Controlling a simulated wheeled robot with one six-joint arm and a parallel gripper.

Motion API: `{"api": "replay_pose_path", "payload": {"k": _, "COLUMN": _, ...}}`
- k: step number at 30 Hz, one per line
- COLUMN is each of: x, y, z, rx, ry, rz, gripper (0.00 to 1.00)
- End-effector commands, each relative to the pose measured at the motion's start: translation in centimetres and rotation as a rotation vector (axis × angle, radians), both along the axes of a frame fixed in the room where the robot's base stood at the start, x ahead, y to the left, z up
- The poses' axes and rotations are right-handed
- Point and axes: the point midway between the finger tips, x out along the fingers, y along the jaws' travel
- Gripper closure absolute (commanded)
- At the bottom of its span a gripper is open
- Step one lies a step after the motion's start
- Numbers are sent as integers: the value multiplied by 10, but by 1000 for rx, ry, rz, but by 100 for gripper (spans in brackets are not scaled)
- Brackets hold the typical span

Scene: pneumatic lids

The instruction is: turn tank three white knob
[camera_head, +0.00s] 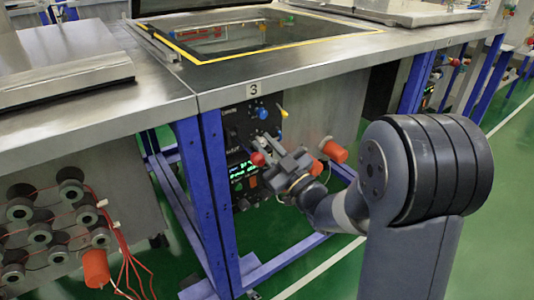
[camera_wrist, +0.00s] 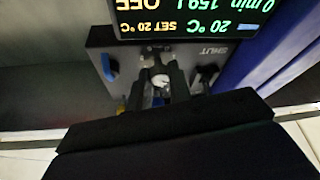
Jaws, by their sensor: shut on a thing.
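The tank labelled 3 (camera_head: 254,90) has a dark control panel (camera_head: 236,134) below its front edge. My gripper (camera_head: 270,170) reaches in from the right at the lower part of this panel. In the wrist view, the panel appears upside down, and my gripper (camera_wrist: 162,82) has its two fingers on either side of the white knob (camera_wrist: 160,81). The fingers are shut on the knob, which is partly hidden between them. In the head view my gripper hides this knob.
A lit display (camera_wrist: 190,18) lies beside the knob. A blue handle (camera_wrist: 108,68) is left of my fingers. Blue (camera_head: 262,113) and yellow (camera_head: 284,112) knobs sit higher on the panel. A blue table leg (camera_head: 213,190) stands left of it. An orange cap (camera_head: 335,150) is near my wrist.

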Motion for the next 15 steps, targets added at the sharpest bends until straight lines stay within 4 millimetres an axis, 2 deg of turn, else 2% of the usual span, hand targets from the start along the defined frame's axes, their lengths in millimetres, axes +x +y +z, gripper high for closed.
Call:
{"api": "replay_pose_path", "payload": {"k": 1, "x": -1, "y": 1, "z": -4, "rx": 35, "ry": 24, "rz": 2, "gripper": 100}}
{"api": "replay_pose_path", "payload": {"k": 15, "x": -3, "y": 3, "z": -3, "rx": 405, "ry": 275, "rz": 2, "gripper": 100}}
